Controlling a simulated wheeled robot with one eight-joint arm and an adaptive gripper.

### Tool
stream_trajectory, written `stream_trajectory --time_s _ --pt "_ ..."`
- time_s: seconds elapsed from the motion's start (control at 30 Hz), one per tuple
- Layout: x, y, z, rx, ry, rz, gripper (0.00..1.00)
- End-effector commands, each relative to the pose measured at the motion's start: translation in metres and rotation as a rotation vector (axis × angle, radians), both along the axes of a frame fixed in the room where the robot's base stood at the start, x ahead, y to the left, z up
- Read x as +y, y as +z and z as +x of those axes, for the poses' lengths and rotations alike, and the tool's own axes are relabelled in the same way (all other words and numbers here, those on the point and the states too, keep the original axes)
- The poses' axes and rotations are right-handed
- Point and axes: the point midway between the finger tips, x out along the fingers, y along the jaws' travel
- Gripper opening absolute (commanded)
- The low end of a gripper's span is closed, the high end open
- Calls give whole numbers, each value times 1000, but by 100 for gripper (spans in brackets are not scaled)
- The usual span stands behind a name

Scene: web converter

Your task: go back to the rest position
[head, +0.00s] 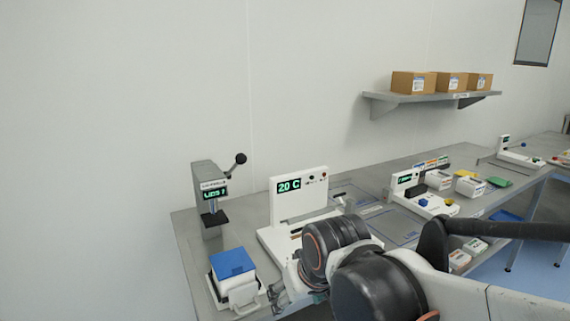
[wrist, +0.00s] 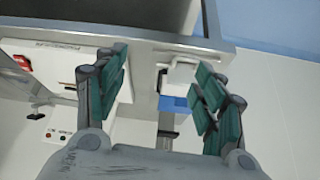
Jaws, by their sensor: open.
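My gripper (wrist: 163,72) is open in the wrist view, with its two teal-padded fingers spread and nothing held between them. In the head view my arm comes in from the lower right, and the gripper (head: 285,297) is only partly visible near the bottom edge. A white container (head: 240,292) with a blue lid (head: 232,263) stands on the bench's left end, left of my gripper. In the wrist view its white part (wrist: 181,74) and blue part (wrist: 174,103) show beyond the gap between the fingers, apart from them.
A white device (head: 300,205) reading 20 C stands just behind my gripper. A grey press (head: 209,190) with a black-knobbed lever stands behind the container. The bench (head: 182,222) extends right with more devices and small boxes. A wall shelf (head: 430,97) holds three cartons.

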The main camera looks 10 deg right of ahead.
Motion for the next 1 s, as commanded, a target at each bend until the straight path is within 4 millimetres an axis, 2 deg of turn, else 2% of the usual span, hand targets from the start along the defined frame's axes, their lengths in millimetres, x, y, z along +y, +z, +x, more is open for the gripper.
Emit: stream_trajectory --time_s 0.03,0.2,0.4,0.6,1.0 --pt "-12 3 -12 -14 -22 3 64" --pt "-42 9 -46 -58 -83 7 64" --pt "-65 8 -76 -102 -136 7 64" --pt "-73 7 -87 -119 -157 7 64" --pt "-73 7 -87 -120 -159 7 64"
